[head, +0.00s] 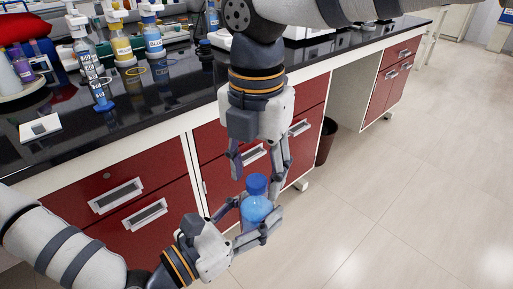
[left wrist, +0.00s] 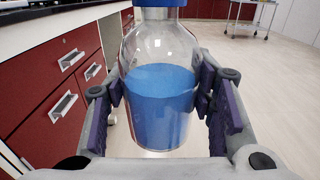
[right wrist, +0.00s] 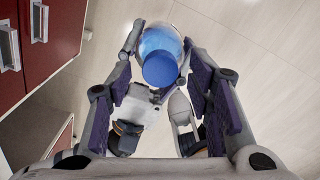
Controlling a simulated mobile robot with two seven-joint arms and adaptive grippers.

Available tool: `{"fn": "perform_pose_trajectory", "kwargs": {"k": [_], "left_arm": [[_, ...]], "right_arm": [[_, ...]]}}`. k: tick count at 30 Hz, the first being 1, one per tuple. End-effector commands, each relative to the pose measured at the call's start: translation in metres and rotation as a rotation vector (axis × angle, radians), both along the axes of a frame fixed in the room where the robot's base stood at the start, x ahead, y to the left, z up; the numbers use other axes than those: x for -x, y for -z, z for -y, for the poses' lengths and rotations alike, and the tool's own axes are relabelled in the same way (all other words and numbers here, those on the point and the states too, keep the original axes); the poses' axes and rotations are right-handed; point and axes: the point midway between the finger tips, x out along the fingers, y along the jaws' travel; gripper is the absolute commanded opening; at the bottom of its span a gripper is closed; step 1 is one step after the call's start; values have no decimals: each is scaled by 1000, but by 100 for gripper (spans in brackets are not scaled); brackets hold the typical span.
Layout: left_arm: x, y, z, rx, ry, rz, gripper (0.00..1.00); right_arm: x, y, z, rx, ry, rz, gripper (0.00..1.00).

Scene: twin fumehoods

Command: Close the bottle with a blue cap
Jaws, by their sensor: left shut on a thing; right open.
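A clear round bottle (head: 257,212) with blue liquid stands upright in my left gripper (head: 248,224), in the air in front of the red cabinets. In the left wrist view the fingers press on both sides of the bottle (left wrist: 160,105). A blue cap (head: 256,184) sits on the bottle's top; how tightly it is seated cannot be told. In the right wrist view the cap (right wrist: 160,70) is seen from above, over the bottle (right wrist: 158,42). My right gripper (head: 257,178) points down from above, open, with its fingers on either side of the cap and apart from it.
A black bench top (head: 160,103) over red drawers (head: 130,215) lies behind the grippers. A dark bin (head: 326,142) is on the floor. The floor at right is clear.

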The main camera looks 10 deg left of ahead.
Motion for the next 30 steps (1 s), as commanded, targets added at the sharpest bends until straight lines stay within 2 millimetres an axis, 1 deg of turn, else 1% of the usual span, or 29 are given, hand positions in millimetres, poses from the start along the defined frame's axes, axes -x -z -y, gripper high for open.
{"fn": "perform_pose_trajectory", "kwargs": {"k": [3,11,14,15,17,18,24,26,29,30], "left_arm": [[0,-1,0,1,0,3,0],[0,-1,0,1,0,3,0],[0,-1,0,1,0,3,0],[0,-1,0,1,0,3,0],[0,-1,0,1,0,3,0],[0,-1,0,1,0,3,0],[0,-1,0,1,1,3,0],[0,-1,0,1,0,3,0],[0,-1,0,1,0,3,0],[0,-1,0,1,0,3,0]], "right_arm": [[0,6,0,0,-1,2,47],[0,7,0,0,0,2,47],[0,7,0,0,0,2,26],[0,7,0,0,0,2,17],[0,7,0,0,0,2,4],[0,7,0,0,0,2,0],[0,6,0,0,23,2,0],[0,6,0,2,109,4,0],[0,6,0,4,437,9,0],[0,6,1,4,616,12,0]]}}
